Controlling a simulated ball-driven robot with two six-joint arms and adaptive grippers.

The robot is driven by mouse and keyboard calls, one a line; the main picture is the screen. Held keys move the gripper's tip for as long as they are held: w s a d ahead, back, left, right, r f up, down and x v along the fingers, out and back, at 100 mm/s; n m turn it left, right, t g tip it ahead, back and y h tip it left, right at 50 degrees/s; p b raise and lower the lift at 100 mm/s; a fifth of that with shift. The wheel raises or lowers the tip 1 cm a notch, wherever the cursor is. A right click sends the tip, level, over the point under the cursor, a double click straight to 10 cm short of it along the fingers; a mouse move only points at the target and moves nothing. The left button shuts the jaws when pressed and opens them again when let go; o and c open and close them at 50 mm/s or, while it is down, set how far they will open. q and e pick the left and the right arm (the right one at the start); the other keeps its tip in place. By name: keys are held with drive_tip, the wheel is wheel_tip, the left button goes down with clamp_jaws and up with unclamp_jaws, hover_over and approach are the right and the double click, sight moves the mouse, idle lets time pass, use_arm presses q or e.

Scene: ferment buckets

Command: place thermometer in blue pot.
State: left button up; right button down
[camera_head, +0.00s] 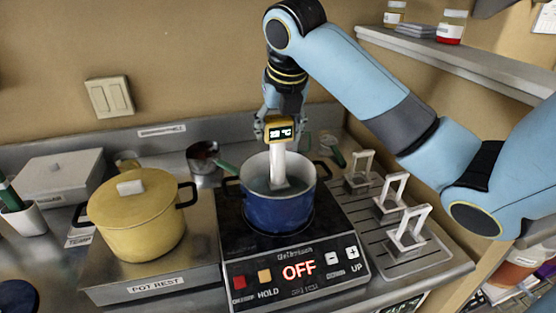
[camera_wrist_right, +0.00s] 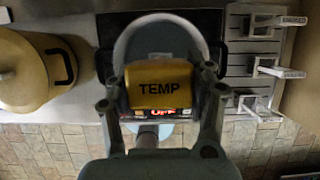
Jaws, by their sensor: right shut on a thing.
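The thermometer (camera_head: 278,130) has a yellow head with a small display and a pale stem. My right gripper (camera_head: 279,120) is shut on its head from above. The stem (camera_head: 277,166) points down inside the blue pot (camera_head: 278,211), its lower end below the rim. I cannot tell whether it touches the bottom. In the right wrist view the yellow head (camera_wrist_right: 153,86) reads TEMP between the fingers (camera_wrist_right: 157,92), in front of the pot's rim (camera_wrist_right: 160,17). My left gripper is not in view.
The blue pot stands on a hotplate (camera_head: 302,290) reading OFF. A lidded yellow pot (camera_head: 144,235) sits on the pot rest (camera_head: 165,289) to its left. A rack (camera_head: 411,257) with several white handles is to the right. A shelf (camera_head: 470,62) is upper right.

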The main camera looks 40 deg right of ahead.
sight(278, 155)
wheel_tip(278, 155, down, 3)
drive_tip(key=shift+f, duration=0.15)
wheel_tip(278, 155, down, 2)
drive_tip(key=shift+f+p, duration=0.15)
drive_tip(key=shift+p, duration=0.3)
drive_tip(key=shift+f, duration=0.25)
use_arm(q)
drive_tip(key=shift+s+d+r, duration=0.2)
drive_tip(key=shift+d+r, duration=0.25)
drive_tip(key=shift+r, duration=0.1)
use_arm(e)
drive_tip(key=shift+f, duration=0.15)
drive_tip(key=c, duration=0.7)
unclamp_jaws()
drive_tip(key=shift+o, duration=1.1)
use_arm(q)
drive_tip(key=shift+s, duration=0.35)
